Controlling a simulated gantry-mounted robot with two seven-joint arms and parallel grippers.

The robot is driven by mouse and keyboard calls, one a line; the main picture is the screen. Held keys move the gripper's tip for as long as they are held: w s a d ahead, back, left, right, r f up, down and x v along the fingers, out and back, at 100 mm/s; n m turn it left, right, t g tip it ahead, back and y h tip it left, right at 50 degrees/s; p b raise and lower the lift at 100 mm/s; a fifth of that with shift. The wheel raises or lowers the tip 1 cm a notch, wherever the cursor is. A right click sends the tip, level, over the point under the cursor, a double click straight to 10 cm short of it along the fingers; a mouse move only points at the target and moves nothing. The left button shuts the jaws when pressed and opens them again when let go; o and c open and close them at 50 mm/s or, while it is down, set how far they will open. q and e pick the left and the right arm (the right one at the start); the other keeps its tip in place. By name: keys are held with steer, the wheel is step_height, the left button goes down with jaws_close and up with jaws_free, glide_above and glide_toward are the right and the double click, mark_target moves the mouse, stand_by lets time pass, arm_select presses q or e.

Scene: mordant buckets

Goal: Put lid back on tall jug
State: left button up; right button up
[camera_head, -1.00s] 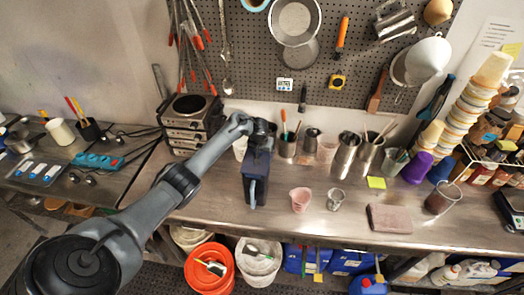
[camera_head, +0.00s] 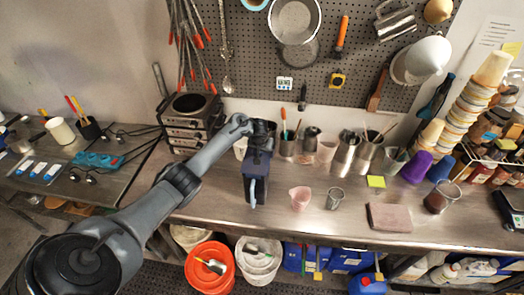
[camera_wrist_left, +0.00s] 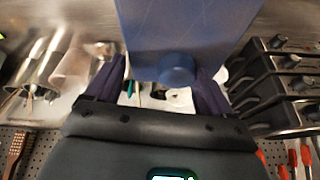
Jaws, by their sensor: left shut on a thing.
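The tall jug (camera_head: 260,192) is dark blue and stands upright on the steel bench in the head view, with a lighter blue handle facing front. My left gripper (camera_head: 260,137) is at its top rear edge. In the wrist view a flat blue lid (camera_wrist_left: 185,25) with a round blue knob (camera_wrist_left: 177,68) lies between the two dark fingers of my left gripper (camera_wrist_left: 158,88), which is shut on it. The lid appears over the jug's top; I cannot tell whether it is fully seated. My right gripper is not in view.
A pink cup (camera_head: 300,198) and a small metal cup (camera_head: 334,198) stand right of the jug. Several metal pots with tools line the back. A dark stacked unit (camera_head: 190,122) is at left. A folded cloth (camera_head: 389,217) lies at right. Bare bench lies in front.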

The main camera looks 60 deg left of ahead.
arm_select(q)
steer(key=o, duration=0.9)
steer(key=shift+r, duration=0.1)
step_height(320, 180, up, 5)
steer(key=p, duration=0.6)
steer(key=shift+r, duration=0.9)
